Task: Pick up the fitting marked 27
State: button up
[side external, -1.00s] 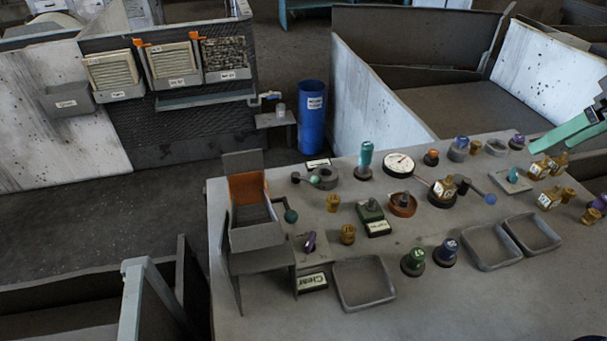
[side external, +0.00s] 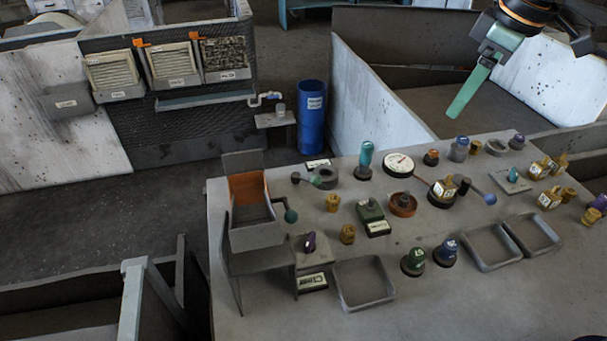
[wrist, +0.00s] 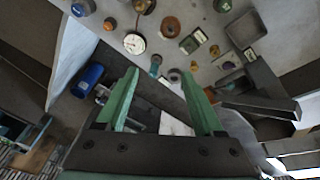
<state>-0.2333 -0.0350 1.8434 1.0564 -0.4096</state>
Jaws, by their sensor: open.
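Several brass fittings with white number tags stand on the grey bench in the side external view: one (side external: 444,188) on a dark round base at the middle, one (side external: 537,170) and another (side external: 548,200) at the right. The numbers are too small to read surely, so I cannot tell which is 27. My gripper (side external: 456,110) is raised above the far edge of the bench, behind these fittings, with green fingers pointing down. In the wrist view my gripper (wrist: 160,73) is open with nothing between the fingers. The middle brass fitting (wrist: 143,5) shows there at the top edge.
A dial gauge (side external: 398,164), a teal-topped post (side external: 365,160) and a lever with a blue ball (side external: 490,199) stand among the fittings. Empty trays (side external: 364,284) lie along the front. A grey holder (side external: 255,225) stands at the left. The front right of the bench is clear.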

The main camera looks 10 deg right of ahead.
jog(key=w+a+f+n+g, duration=0.2)
jog(key=w+a+f+n, duration=0.35)
jog(key=a, duration=0.45)
jog(key=n+g, duration=0.1)
jog(key=n, duration=0.3)
send_over(333, 198)
notch_tip(333, 198, down, 9)
jog(key=shift+h, duration=0.4)
jog(key=f, duration=0.7)
jog(key=shift+a, duration=0.4)
jog(key=shift+d+f, duration=0.2)
jog(key=shift+f, duration=1.1)
jog(key=shift+d+f, duration=0.2)
jog(key=shift+f, duration=1.05)
grip_shut()
